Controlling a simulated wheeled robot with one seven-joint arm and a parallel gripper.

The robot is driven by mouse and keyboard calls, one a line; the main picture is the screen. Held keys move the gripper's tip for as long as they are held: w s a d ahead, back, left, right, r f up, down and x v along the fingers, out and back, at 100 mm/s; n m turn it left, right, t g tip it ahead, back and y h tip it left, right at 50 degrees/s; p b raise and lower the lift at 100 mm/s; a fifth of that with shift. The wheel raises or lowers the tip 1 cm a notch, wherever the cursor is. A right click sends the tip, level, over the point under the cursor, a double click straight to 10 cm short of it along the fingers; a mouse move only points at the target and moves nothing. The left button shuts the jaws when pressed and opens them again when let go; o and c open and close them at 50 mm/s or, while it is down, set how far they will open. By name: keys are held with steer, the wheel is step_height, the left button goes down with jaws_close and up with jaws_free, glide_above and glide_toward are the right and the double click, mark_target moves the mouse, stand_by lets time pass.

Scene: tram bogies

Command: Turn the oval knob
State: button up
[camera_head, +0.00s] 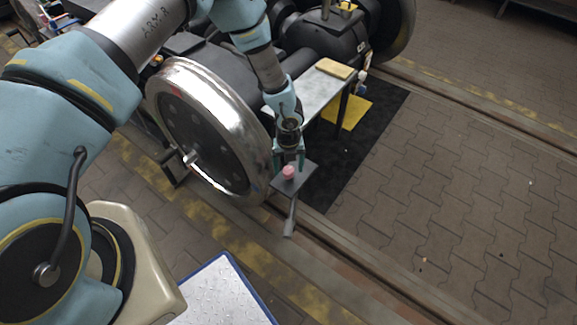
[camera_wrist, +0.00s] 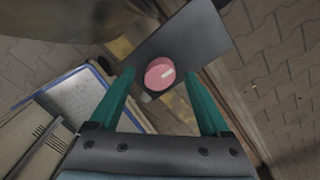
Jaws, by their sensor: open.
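The oval knob (camera_wrist: 160,74) is pink with a pale mark on its face. It sits on a dark grey plate (camera_wrist: 196,36) in the wrist view. In the head view the knob (camera_head: 289,172) shows small on the plate (camera_head: 303,179), which stands on a thin post beside the wheel. My gripper (camera_wrist: 163,95) is open, with one green finger to the left and one to the right of the knob in the wrist view. In the head view my gripper (camera_head: 288,163) points down just above the knob. I cannot tell whether either finger touches it.
A large shiny tram wheel (camera_head: 177,76) stands left of the plate. A grey table (camera_head: 310,103) with a tan block (camera_head: 334,68) is behind my gripper. A rail (camera_head: 345,256) runs below. A white blue-edged platform (camera_head: 222,293) lies in front. Paved floor (camera_head: 470,180) is clear at right.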

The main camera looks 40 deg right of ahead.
jaws_close()
stand_by(0.8)
